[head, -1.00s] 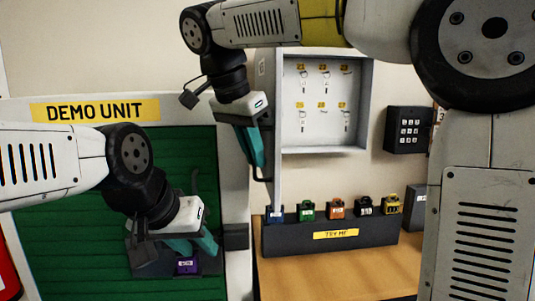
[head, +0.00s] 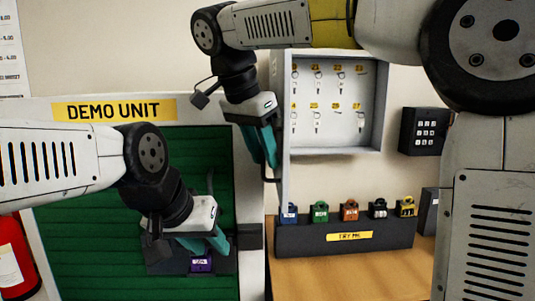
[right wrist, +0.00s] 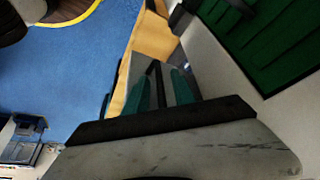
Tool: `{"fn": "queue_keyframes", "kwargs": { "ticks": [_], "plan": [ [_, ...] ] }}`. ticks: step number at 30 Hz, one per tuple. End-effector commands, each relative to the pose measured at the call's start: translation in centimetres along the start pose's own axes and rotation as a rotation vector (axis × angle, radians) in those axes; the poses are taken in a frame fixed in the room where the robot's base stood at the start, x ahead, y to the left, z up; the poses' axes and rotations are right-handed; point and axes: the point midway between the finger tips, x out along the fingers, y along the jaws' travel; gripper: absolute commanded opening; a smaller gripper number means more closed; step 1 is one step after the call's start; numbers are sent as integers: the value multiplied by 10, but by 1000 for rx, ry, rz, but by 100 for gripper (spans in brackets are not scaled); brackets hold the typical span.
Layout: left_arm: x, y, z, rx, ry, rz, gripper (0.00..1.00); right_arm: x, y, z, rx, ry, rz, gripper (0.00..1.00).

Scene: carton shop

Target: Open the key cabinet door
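The key cabinet (head: 378,110) hangs on the back wall with its inside and rows of keys on tagged hooks in view. Its door (head: 285,180) stands open at the cabinet's left side, seen almost edge-on. My right gripper (head: 272,160) is on the outer side of the door, at the dark bar handle. In the right wrist view its two teal fingers (right wrist: 160,90) stand either side of the dark handle (right wrist: 160,80) and appear shut on it. My left gripper (head: 208,245) hangs low at the left, in front of the green shutter; its fingers look apart and empty.
A black "TRY ME" stand (head: 300,243) with several coloured padlocks is on the wooden counter (head: 350,275) below the cabinet. A keypad (head: 425,131) is to its right. A red extinguisher (head: 15,265) stands far left.

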Motion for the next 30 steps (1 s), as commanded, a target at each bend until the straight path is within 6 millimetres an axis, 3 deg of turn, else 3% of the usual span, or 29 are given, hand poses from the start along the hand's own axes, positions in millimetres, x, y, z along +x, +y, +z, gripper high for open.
{"fn": "queue_keyframes", "kwargs": {
  "ticks": [16, 30],
  "plan": [
    [0, 0, 0, 0, 0, 0, 36, -72, -1, 0, -2, -1, -2, 31],
    [0, 0, 0, 0, 0, 0, 36, -78, 0, 0, -1, 0, 0, 31]
  ]
}}
